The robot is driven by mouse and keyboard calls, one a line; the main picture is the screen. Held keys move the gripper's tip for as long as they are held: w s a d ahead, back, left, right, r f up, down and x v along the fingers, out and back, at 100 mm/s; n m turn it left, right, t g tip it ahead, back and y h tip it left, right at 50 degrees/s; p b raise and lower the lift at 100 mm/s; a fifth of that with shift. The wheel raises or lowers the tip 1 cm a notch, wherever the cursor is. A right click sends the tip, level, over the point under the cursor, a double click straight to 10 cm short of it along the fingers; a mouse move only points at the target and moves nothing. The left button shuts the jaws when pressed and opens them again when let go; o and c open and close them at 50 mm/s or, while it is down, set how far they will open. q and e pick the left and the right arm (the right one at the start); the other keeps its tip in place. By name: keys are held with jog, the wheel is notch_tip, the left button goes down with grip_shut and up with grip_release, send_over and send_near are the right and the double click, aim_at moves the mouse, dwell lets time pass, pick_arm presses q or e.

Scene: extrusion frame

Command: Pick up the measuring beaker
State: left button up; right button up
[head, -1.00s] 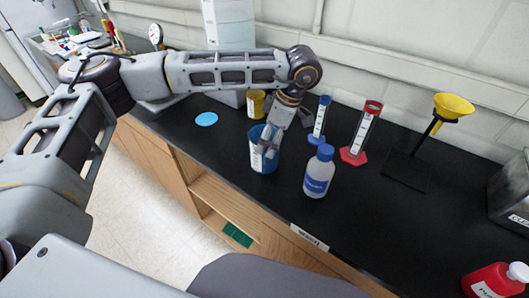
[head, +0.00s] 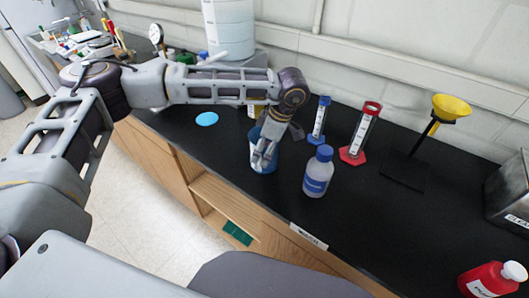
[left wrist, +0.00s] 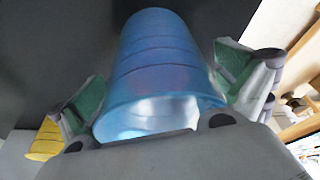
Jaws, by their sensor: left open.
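The measuring beaker is a blue cup (head: 265,163) with a pale label, standing on the black bench near its front edge. My left gripper (head: 264,158) is over it in the head view and hides part of its front and rim. In the left wrist view the beaker (left wrist: 160,70) lies between the two open green-padded fingers of the left gripper (left wrist: 165,95). Its rim faces the camera. A narrow gap seems to show on the left side; contact on the right side I cannot tell. My right gripper is not in view.
A white bottle with a blue cap (head: 319,172) stands close to the right of the beaker. Blue (head: 319,120) and red (head: 361,135) cylinders and a yellow funnel on a stand (head: 445,110) are further right. A yellow cup (left wrist: 46,140) is behind. A blue disc (head: 207,119) lies left.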

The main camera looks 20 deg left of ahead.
pick_arm(q)
jog(key=shift+c, duration=1)
jog(key=shift+s, duration=0.1)
jog(key=c, duration=0.8)
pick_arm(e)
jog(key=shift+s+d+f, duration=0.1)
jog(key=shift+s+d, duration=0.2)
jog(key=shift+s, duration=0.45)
pick_arm(q)
jog(key=shift+f, duration=0.1)
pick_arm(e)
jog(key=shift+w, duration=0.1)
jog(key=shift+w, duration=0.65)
